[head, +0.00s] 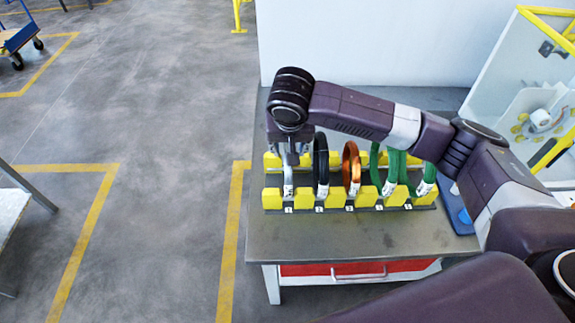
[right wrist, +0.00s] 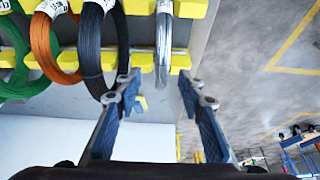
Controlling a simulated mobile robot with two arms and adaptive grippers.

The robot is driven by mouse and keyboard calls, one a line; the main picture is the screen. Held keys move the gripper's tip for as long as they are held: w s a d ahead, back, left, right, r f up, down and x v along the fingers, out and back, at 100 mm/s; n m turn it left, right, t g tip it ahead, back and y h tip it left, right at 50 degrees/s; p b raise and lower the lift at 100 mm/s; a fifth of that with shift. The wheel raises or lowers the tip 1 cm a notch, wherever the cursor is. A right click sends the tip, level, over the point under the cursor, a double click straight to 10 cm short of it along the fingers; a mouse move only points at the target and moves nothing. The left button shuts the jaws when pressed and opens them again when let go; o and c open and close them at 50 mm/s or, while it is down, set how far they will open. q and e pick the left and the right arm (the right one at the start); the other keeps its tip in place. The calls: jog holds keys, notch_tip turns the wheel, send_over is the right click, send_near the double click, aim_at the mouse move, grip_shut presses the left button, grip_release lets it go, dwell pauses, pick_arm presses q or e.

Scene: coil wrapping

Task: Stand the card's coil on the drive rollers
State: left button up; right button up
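A rack with yellow blocks (head: 272,199) holds several upright coils in numbered slots. A silver coil (head: 288,178) stands in the leftmost slot, then a black coil (head: 321,160), a copper coil (head: 351,165) and green coils (head: 375,165). My right gripper (head: 289,153) is above the silver coil in the head view and partly hides it. In the right wrist view my right gripper (right wrist: 158,88) is open and empty, with the silver coil (right wrist: 164,50) ahead between its fingertips, seen edge-on. No task card can be made out. My left gripper is not in view.
The rack stands on a grey table (head: 330,235) with a red drawer. A white machine with a yellow frame (head: 545,20) and small rollers (head: 540,120) stands at the right. A blue item (head: 458,214) lies right of the rack. A wall is behind.

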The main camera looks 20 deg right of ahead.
aim_at(288, 151)
jog(key=x, duration=0.2)
jog(key=p+x, duration=0.1)
jog(key=x, duration=0.1)
jog(key=shift+w+f, duration=0.1)
jog(key=shift+w, duration=0.3)
jog(key=shift+w+f+p, duration=0.15)
jog(key=shift+f+p, duration=0.15)
jog(key=shift+f, duration=0.2)
grip_shut()
jog(key=shift+r, duration=0.15)
